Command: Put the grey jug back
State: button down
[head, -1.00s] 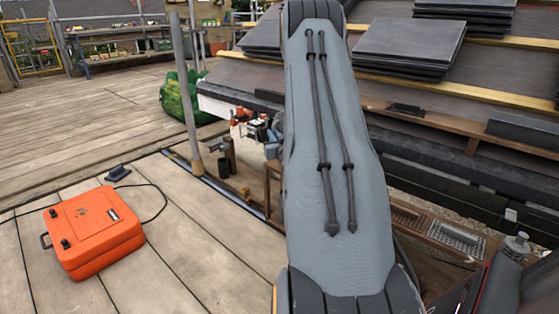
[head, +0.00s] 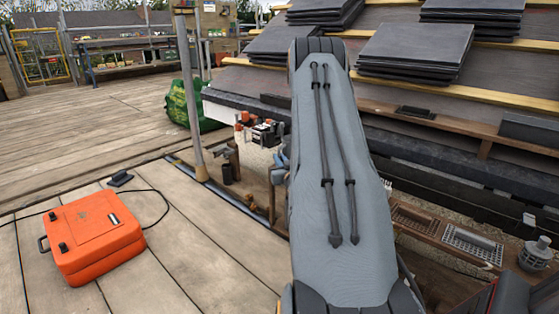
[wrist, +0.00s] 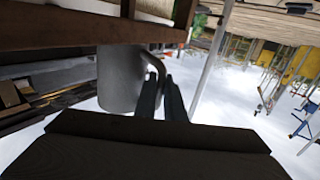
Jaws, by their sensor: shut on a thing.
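The grey jug (wrist: 120,80) is in the wrist view, left of centre, with its handle at its right side. My gripper (wrist: 162,75) is shut on the jug's handle, its two dark fingers close together there. The jug's upper part in the picture meets a dark brown wooden beam; I cannot tell whether they touch. In the head view my grey arm link fills the middle, and I cannot make out the jug there.
An orange case (head: 92,235) lies on the planks at left. A metal pole (head: 190,100) stands before a green sack (head: 196,106). Stacked slates (head: 415,50) lie on the roof battens at right. A grated plank (head: 472,243) runs below the roof. The left deck is largely clear.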

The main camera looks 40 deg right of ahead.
jog(key=c, duration=1.8)
grip_release()
jog(key=shift+c, duration=0.2)
jog(key=p+v, duration=0.5)
jog(key=v, duration=0.7)
jog(key=shift+p, duration=0.3)
